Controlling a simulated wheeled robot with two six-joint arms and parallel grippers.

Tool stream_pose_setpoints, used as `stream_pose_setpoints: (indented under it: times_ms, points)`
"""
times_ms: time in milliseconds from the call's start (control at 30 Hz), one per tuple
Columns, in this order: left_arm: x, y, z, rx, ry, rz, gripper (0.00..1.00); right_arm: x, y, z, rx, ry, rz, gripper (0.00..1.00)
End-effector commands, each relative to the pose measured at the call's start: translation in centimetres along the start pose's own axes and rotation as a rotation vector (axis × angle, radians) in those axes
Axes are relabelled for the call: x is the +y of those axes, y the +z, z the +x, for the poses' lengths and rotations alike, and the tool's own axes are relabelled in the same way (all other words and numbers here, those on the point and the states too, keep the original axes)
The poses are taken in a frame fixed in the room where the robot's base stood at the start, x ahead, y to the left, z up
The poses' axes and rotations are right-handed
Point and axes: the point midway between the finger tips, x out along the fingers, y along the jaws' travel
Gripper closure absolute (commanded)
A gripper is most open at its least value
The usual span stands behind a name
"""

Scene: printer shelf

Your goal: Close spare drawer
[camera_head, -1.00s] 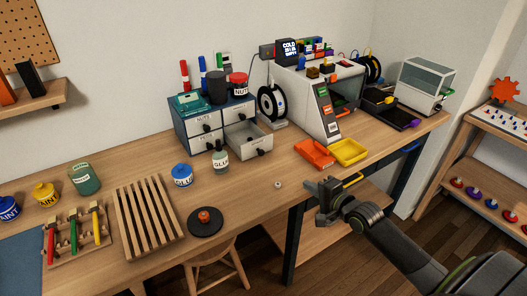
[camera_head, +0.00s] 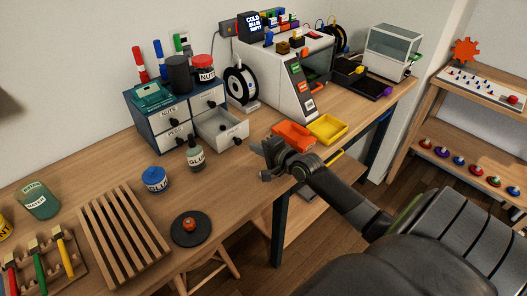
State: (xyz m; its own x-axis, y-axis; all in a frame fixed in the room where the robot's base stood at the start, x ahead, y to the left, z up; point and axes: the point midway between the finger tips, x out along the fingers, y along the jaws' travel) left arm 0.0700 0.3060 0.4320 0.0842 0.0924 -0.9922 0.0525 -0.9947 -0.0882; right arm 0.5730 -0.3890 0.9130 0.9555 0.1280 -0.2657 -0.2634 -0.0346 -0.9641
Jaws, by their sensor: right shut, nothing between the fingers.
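The spare drawer (camera_head: 223,130) is the white lower right drawer of the blue drawer cabinet (camera_head: 140,118), and it is pulled out. Its dark knob (camera_head: 238,141) faces the front of the table. The other drawers of the cabinet look closed. My right gripper (camera_head: 268,158) is shut and empty. It is above the table's front part, to the right of and in front of the open drawer, and apart from it. My left gripper does not show.
A glue bottle (camera_head: 195,156) stands just in front of the open drawer. An orange tray (camera_head: 293,135) and a yellow tray (camera_head: 327,128) lie right of the drawer, beyond my right gripper. A blue jar (camera_head: 154,179), a slatted rack (camera_head: 124,230) and a black disc (camera_head: 191,229) are at left.

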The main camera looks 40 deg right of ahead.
Motion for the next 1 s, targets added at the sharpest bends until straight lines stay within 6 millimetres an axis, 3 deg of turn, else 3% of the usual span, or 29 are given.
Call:
stream_pose_setpoints:
  times_ms: [233, 400, 800, 1000]
  points:
    - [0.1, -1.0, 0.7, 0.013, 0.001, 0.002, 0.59, 0.1, 0.0, 3.5, 0.0, 0.0, 0.001, 1.0]
    - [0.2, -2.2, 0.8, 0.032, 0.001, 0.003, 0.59, 0.0, 0.0, 4.4, 0.0, 0.001, 0.0, 1.0]
    - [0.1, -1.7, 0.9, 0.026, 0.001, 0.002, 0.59, 0.0, 0.0, 4.7, 0.0, 0.0, 0.0, 1.0]
    - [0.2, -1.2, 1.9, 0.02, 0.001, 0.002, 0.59, -0.6, -0.2, 7.7, 0.001, -0.002, -0.001, 1.0]
